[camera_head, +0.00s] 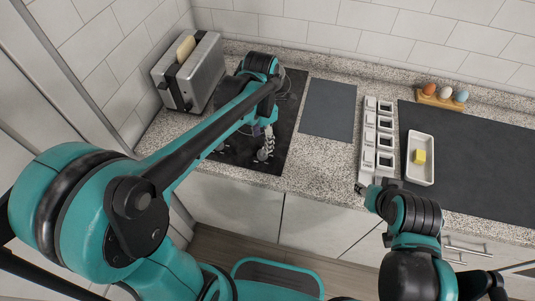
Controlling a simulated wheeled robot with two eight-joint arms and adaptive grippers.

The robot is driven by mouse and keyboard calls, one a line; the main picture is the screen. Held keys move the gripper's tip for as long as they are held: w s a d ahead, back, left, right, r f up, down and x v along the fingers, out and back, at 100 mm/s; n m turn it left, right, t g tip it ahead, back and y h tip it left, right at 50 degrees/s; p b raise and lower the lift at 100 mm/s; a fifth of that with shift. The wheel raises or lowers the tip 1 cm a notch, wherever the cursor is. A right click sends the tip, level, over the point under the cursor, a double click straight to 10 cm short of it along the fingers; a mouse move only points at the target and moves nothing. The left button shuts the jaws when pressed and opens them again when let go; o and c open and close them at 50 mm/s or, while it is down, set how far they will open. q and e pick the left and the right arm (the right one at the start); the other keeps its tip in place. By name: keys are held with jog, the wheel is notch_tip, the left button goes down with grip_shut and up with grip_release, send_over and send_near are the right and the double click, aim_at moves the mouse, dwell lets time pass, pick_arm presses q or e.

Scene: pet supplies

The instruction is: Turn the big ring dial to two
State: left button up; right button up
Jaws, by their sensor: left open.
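I cannot make out the big ring dial or its marks in the head view; my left arm covers part of the black hob-like panel (243,158) on the counter. My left gripper (264,152) is open and points down over the front part of this panel. Whether it touches anything there is too small to tell. My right gripper (363,188) is near the counter's front edge, by the near end of a white rack; its fingers are too small to read.
A silver toaster (201,77) with bread in it stands at the back left. A grey mat (328,110) lies right of the panel. Beyond it are the white rack (367,143), a white tray (427,139) with a yellow block, and several eggs in a wooden holder (437,99).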

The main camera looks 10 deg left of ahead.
aim_at(262, 151)
pick_arm(q)
notch_tip(262, 151, down, 7)
jog(key=shift+r+b, duration=0.15)
jog(key=shift+b, duration=1.05)
grip_shut()
